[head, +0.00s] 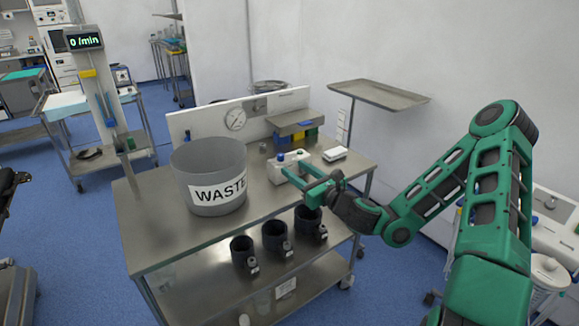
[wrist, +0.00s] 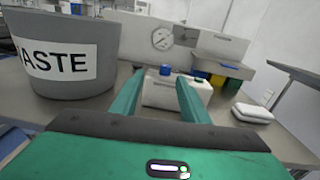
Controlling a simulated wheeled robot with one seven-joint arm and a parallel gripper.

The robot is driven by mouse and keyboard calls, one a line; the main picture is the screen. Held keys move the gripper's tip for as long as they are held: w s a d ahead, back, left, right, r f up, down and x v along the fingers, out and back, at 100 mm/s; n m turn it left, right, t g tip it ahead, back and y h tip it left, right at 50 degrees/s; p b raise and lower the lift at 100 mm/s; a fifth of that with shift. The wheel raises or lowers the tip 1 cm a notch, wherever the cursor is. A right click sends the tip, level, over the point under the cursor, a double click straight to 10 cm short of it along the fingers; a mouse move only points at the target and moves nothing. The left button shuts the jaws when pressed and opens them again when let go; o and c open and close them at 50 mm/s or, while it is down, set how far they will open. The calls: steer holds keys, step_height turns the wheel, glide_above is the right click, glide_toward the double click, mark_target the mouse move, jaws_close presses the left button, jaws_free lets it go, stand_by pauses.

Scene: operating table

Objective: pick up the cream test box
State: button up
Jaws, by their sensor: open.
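The cream test box (head: 277,174) stands on the steel table top, with a blue knob on top. In the wrist view the cream test box (wrist: 165,96) shows between and behind the fingers, and the right finger covers part of its front. A small dark green part sits on its top right. My gripper (head: 293,174) is open, with its green fingers pointing at the box. In the wrist view my gripper (wrist: 160,78) holds nothing. I cannot tell whether the fingertips touch the box. In the head view the fingers hide part of its front.
A grey waste bin (head: 212,165) stands left of the box. A small white case (head: 335,153) lies to its right. Behind are coloured bins (head: 298,132) and a panel with a gauge (head: 235,119). A raised tray (head: 380,95) stands behind right.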

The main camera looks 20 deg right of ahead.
mark_target(283, 156)
steer(key=shift+w+d+m, duration=0.3)
steer(key=shift+m, duration=0.1)
steer(key=x, duration=0.5)
steer(key=shift+w+d, duration=0.15)
steer(key=shift+w, duration=0.3)
steer(key=shift+h, duration=0.3)
steer(key=shift+x, duration=2.4)
steer(key=shift+s, duration=0.1)
steer(key=shift+c, duration=0.2)
jaws_close()
